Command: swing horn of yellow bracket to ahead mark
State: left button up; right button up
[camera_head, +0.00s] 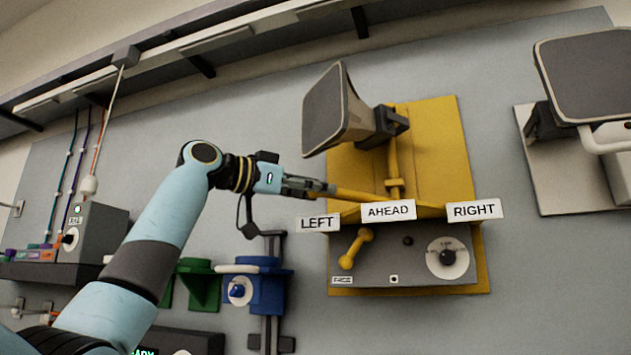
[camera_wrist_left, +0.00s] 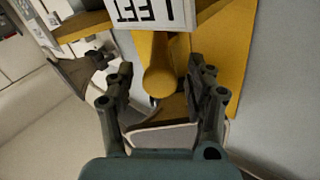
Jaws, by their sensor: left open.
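The yellow bracket (camera_head: 445,140) is fixed to the grey wall panel. Its beige horn (camera_head: 340,110) with a dark grey face is turned toward the left. A yellow bar (camera_head: 362,197) reaches left from the bracket's post, near the LEFT sign (camera_head: 318,224). The AHEAD sign (camera_head: 388,210) is in the middle and the RIGHT sign (camera_head: 474,210) is at the right. My left gripper (camera_head: 330,188) is open at the bar's left end. In the left wrist view the yellow bar (camera_wrist_left: 158,78) shows between the spread fingers (camera_wrist_left: 160,74). My right gripper is out of view.
A grey control box (camera_head: 390,262) with a yellow lever (camera_head: 355,248) and a white dial (camera_head: 447,257) sits below the signs. Another horn (camera_head: 590,75) is at the upper right. Green (camera_head: 200,285) and blue (camera_head: 268,290) brackets are lower left.

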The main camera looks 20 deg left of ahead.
pick_arm(q)
jog(key=shift+w+d, duration=0.15)
jog(key=c, duration=0.3)
grip_shut()
